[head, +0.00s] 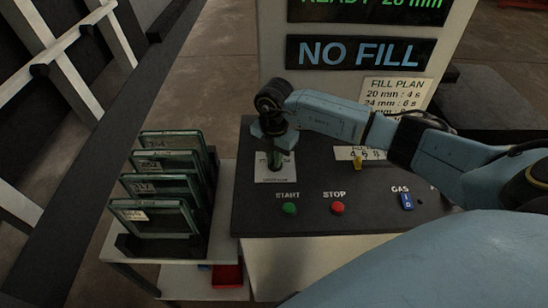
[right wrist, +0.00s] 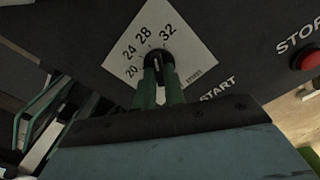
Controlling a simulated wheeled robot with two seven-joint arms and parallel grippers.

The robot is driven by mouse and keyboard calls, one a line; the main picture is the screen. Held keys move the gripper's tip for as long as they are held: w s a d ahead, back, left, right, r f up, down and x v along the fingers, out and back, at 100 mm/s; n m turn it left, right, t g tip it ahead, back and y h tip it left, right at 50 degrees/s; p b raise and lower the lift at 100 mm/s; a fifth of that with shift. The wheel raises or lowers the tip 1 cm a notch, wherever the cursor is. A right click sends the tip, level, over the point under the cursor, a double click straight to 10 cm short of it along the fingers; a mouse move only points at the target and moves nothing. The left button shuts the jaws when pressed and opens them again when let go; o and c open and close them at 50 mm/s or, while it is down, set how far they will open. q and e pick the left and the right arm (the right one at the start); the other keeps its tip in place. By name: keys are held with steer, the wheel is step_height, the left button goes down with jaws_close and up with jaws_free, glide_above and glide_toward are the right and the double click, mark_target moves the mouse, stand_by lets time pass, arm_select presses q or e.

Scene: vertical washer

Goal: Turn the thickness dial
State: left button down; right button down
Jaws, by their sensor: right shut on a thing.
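The thickness dial (right wrist: 157,60) is a small black knob on a white scale card (right wrist: 185,38) marked 20, 24, 28 and 32. In the head view the card (head: 273,177) lies at the left of the dark control panel, and the gripper mostly hides the knob. My right gripper (head: 276,160) points down onto the card. In the right wrist view its two green fingers (right wrist: 160,84) are closed on either side of the knob. The exact mark that the knob points to is hard to read. My left gripper is not in view.
A display (head: 360,53) reads NO FILL. A rack (head: 190,245) holds several framed glass panes at the left.

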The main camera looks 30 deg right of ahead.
steer(key=shift+n, duration=1.2)
steer(key=shift+b, duration=0.3)
steer(key=c, duration=1.5)
jaws_free()
step_height(320, 180, up, 14)
steer(key=shift+f+b, duration=0.25)
steer(key=shift+b, duration=0.2)
